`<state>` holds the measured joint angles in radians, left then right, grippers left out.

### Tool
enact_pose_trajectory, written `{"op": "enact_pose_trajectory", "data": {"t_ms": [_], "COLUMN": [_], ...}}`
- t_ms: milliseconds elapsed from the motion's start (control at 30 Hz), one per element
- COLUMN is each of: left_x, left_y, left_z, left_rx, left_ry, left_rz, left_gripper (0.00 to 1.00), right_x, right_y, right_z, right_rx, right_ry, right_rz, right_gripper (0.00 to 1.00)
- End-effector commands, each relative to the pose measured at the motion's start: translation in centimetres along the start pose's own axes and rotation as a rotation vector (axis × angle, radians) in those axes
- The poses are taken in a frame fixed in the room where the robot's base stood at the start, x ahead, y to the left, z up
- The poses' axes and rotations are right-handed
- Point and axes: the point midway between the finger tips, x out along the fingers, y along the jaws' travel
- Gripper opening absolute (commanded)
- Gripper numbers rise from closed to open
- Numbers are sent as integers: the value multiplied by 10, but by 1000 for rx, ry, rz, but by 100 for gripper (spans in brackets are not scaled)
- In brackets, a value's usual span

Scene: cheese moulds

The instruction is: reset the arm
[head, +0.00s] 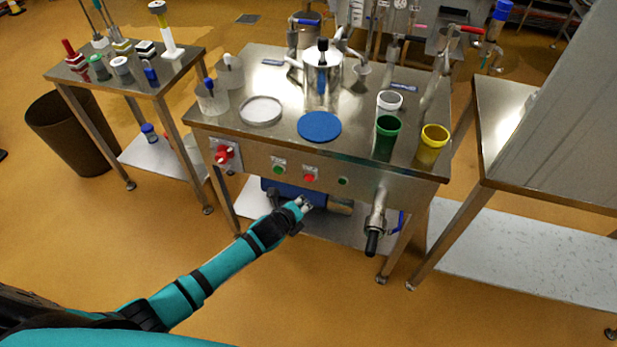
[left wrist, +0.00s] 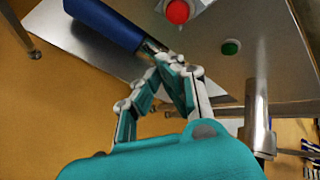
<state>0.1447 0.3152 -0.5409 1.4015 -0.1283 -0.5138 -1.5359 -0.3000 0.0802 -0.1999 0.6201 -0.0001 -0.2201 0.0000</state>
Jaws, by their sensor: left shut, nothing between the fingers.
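My left arm reaches in from the lower left in the head view. Its gripper (head: 304,203) is in front of the steel machine table (head: 236,141), below the front panel with its buttons. In the left wrist view the left gripper (left wrist: 172,62) has its fingertips together, with nothing seen between them. Behind the fingertips is a blue cylindrical body (left wrist: 105,22) under the table. A red button (left wrist: 178,12) and a green button (left wrist: 230,47) show on the panel beyond the gripper. My right gripper is not in either view.
The table carries a blue disc (head: 320,127), a white round dish (head: 261,111), a green cup (head: 386,137) and a yellow cup (head: 432,145). A brown bin (head: 72,133) stands left. The floor in front is clear.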

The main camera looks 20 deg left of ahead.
Motion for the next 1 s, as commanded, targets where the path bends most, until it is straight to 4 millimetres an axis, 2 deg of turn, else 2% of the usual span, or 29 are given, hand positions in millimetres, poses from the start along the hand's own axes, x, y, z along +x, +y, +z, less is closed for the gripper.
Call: {"op": "enact_pose_trajectory", "data": {"t_ms": [633, 733, 767, 867, 967, 1000], "left_x": [0, 1, 2, 5, 4, 0], "left_y": [0, 7, 13, 50, 110, 138], "left_z": [0, -3, -5, -22, -50, -64], "left_rx": [0, -22, -42, -182, -418, -526], "left_ry": [0, 4, 7, 23, 32, 30], "left_rz": [0, 11, 21, 79, 178, 225], "left_gripper": [0, 0, 0, 0, 0, 0], "right_x": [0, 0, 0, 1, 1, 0], "right_y": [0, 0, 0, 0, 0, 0], "right_z": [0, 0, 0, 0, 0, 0], "right_rx": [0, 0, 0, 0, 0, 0], "right_ry": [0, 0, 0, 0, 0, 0], "right_rz": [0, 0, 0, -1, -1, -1], "right_gripper": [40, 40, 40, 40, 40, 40]}}
